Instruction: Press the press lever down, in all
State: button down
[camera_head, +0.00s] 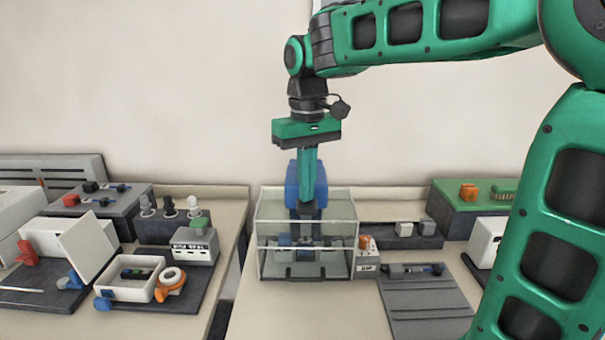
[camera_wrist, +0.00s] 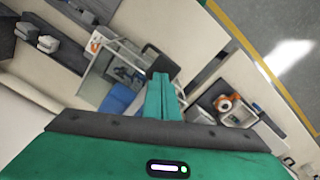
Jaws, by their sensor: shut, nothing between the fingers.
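A press stands in a clear-walled guard box (camera_head: 347,262) at the middle of the bench. Its blue body (camera_head: 321,185) rises above the box behind my gripper, and also shows in the wrist view (camera_wrist: 117,99). My gripper (camera_head: 306,200) points straight down, shut and empty, with its fingertips at the box's top opening. A dark part, likely the press lever (camera_head: 304,213), lies just under the fingertips; in the wrist view a dark pad (camera_wrist: 160,62) shows right beyond them. I cannot tell whether they touch. The fingers partly hide the lever and the blue body.
Right of the box are a small labelled block (camera_head: 368,264), a dark tray with light blocks (camera_head: 404,229) and a grey plate (camera_head: 425,300). A left bench holds a white tray (camera_head: 130,290) and an orange tape roll (camera_head: 172,278). Bare bench lies before the box.

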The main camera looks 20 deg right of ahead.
notch_tip(320, 180, up, 11)
dwell(1.2)
dwell(0.6)
jog(key=s+d+f+m, duration=0.4)
jog(key=s+d+f, duration=0.4)
jog(key=s+f, duration=0.4)
jog(key=s+d+f+m, duration=0.3)
jog(key=s+d+f, duration=0.6)
jog(key=s+f, duration=0.3)
jog(key=shift+s+f+m, duration=0.2)
jog(key=shift+f+m, duration=0.2)
jog(key=shift+f, duration=0.3)
jog(key=shift+w, duration=0.1)
